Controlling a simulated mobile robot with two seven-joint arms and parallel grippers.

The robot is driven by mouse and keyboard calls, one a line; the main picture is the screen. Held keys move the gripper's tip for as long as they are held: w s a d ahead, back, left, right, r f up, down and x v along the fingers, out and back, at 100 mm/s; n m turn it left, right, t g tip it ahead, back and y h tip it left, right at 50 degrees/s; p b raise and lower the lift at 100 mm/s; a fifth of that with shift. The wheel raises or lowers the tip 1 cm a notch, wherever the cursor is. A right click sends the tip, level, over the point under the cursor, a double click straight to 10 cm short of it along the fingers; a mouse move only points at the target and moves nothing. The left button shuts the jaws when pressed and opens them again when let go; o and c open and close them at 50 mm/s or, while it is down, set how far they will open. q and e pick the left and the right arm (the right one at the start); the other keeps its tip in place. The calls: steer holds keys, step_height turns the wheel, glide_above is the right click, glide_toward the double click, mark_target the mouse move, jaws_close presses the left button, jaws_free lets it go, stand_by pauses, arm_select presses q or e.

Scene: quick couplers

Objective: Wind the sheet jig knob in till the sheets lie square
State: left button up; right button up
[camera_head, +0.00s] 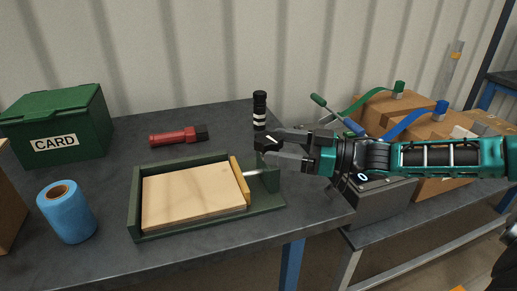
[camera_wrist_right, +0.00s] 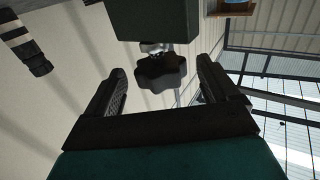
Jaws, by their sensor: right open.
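The sheet jig (camera_head: 208,229) is a dark green tray on the bench holding a stack of pale wooden sheets (camera_head: 192,194). A yellow pusher bar (camera_head: 240,181) stands along the stack's right edge. A metal screw (camera_head: 258,172) runs from it to the jig's right end wall. I cannot tell whether the sheet edges are exactly flush. The dark lobed knob (camera_wrist_right: 160,70) shows in the right wrist view, below a green block, between my open fingers; contact is not visible. My right gripper (camera_head: 268,145) is open near the jig's right end. My left gripper is not in view.
A black bottle with white bands (camera_head: 260,110) stands behind the jig. A red torch (camera_head: 178,136) lies behind it. A green CARD box (camera_head: 55,125) and a blue roll (camera_head: 67,212) stand left. Cartons (camera_head: 385,108) and a grey box (camera_head: 378,203) with levers are right.

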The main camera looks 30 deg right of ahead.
mark_target(269, 143)
steer(key=x, duration=0.3)
steer(key=shift+a+r, duration=0.1)
steer(key=shift+x, duration=1.1)
steer(key=c, duration=1)
steer(key=shift+o, duration=0.2)
